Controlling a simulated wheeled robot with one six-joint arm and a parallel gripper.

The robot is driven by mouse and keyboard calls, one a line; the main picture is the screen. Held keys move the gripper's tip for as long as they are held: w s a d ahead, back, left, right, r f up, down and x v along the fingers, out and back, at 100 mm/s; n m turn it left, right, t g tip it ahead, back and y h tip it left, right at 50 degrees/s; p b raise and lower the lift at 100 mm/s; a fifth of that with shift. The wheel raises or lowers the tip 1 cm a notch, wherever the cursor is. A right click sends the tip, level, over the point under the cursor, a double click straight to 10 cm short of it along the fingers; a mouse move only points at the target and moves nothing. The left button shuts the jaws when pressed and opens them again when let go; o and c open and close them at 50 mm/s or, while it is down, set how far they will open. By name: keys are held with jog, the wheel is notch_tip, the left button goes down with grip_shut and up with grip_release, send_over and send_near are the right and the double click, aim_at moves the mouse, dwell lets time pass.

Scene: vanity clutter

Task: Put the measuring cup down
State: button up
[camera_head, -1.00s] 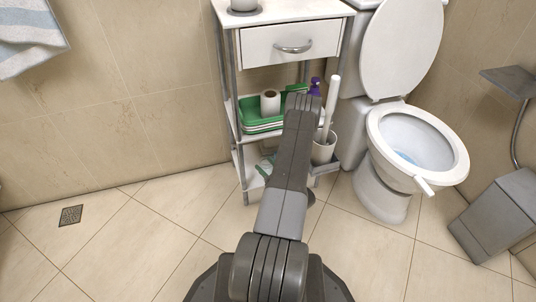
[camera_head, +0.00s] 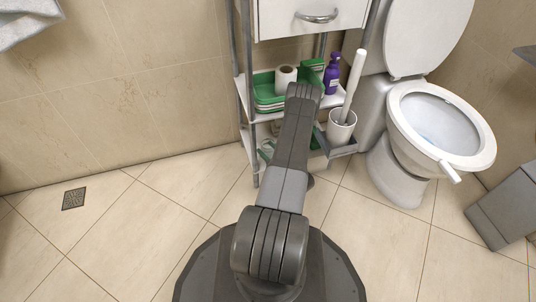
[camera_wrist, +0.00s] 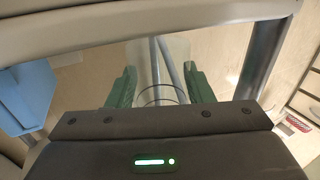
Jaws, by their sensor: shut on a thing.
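The measuring cup looks like a clear, see-through vessel (camera_wrist: 160,62) in the middle of the wrist view, with a thin dark curved line across it. My gripper (camera_wrist: 160,88) has its green fingers on the left and right sides of the cup, shut on it.
A metal-framed shelf unit has a white drawer (camera_head: 309,17) above a green tray (camera_head: 266,97) with a paper roll (camera_head: 286,78). A purple bottle (camera_head: 332,77), a toilet brush holder (camera_head: 341,132) and a toilet (camera_head: 440,120) stand right. Floor at left is clear.

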jog(key=shift+f, duration=0.8)
jog(key=shift+f, duration=0.1)
jog(key=o, duration=1.1)
jog(key=shift+o, duration=0.2)
jog(key=shift+s+d, duration=0.2)
jog(key=p+v, duration=0.4)
jog(key=v, duration=0.7)
jog(key=shift+s, duration=0.25)
jog(key=shift+d, duration=0.1)
